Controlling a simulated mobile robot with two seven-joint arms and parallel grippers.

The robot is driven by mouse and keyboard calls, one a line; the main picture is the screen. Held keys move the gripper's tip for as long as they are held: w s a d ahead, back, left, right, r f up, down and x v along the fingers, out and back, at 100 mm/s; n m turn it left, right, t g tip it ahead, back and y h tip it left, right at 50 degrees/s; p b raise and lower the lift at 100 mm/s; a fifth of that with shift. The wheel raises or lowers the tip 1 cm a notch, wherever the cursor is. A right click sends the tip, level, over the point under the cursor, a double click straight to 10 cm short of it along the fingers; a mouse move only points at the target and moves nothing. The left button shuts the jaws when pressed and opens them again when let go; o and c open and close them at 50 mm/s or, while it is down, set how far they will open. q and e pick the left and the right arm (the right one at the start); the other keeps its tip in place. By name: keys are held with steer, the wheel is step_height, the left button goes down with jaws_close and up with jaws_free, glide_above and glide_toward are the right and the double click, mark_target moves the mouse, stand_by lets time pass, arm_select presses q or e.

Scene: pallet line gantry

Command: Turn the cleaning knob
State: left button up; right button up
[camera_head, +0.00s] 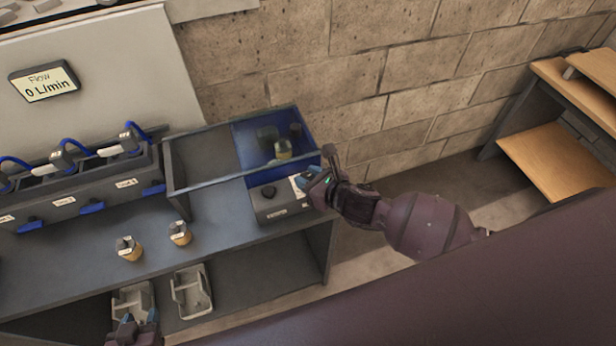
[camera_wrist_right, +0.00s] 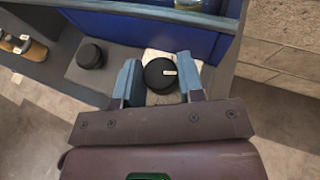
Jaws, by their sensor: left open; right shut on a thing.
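A dark control box (camera_head: 278,207) stands at the front of the blue tank on the bench. In the right wrist view a round black knob (camera_wrist_right: 160,74) with a white mark sits on a pale plate. A second black knob (camera_wrist_right: 90,56) sits to its left, on the dark part of the box; it also shows in the head view (camera_head: 268,191). My right gripper (camera_wrist_right: 160,82) has its blue fingers on both sides of the marked knob and is shut on it. In the head view my right gripper (camera_head: 308,182) hides this knob. My left gripper (camera_head: 135,325) is open and empty at the bottom left.
The blue tank (camera_head: 265,135) holds a yellowish part. Two small capped jars (camera_head: 129,249) stand on the bench (camera_head: 225,215). Grey holders (camera_head: 192,291) sit on the lower shelf. A flow display (camera_head: 44,83) reads 0 L/min. A wooden desk (camera_head: 560,165) stands far right.

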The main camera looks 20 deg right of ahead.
steer(key=shift+w+d+n+g+y, duration=0.15)
steer(key=shift+n+g+y, duration=0.75)
steer(key=shift+n+y, duration=0.6)
steer(key=o, duration=0.9)
